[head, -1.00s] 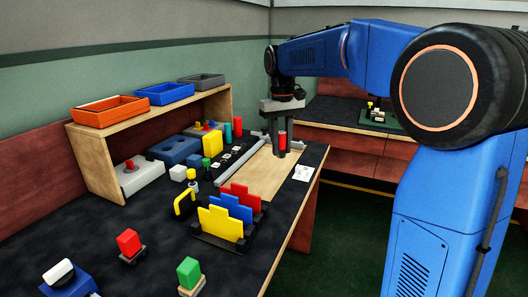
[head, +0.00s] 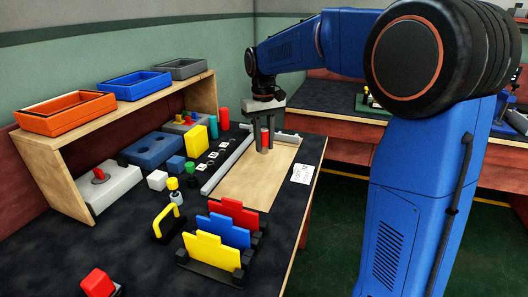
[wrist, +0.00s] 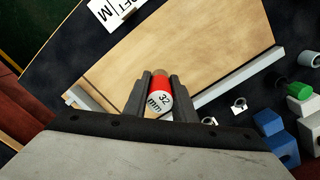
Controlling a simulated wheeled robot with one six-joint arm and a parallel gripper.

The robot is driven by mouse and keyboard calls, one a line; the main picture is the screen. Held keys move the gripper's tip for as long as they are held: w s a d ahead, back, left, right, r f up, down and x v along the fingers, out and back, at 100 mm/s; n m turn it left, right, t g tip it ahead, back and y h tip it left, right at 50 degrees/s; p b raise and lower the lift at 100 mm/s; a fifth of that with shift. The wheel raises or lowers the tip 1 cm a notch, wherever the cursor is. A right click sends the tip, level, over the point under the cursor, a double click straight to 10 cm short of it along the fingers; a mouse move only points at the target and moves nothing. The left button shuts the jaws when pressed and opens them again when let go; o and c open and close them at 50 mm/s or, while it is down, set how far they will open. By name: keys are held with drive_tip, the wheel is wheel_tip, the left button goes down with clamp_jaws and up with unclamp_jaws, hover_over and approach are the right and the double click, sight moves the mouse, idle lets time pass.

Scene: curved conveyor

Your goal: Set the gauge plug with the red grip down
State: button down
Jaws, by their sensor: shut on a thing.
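The gauge plug with the red grip (head: 265,138) is held between the two fingers of my gripper (head: 264,146), over the far part of the pale wooden board (head: 250,182). In the wrist view my gripper (wrist: 161,98) is shut on the red grip (wrist: 159,84), whose white end reads "32 mm". The board (wrist: 215,45) lies beyond and beneath it. The plug's lower part is mostly hidden by the fingers and grip. I cannot tell whether it touches the board.
A grey rail (head: 228,164) runs along the board's left edge. A white printed card (head: 302,173) lies to its right. Red, blue and yellow plates (head: 212,250) stand upright in front.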

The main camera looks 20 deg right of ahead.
sight(264, 151)
drive_tip(key=shift+f, duration=1.8)
drive_tip(key=shift+f, duration=0.1)
drive_tip(key=c, duration=1.5)
unclamp_jaws()
drive_tip(key=shift+o, duration=0.2)
wheel_tip(264, 151, up, 12)
drive_tip(key=shift+w+r, duration=0.1)
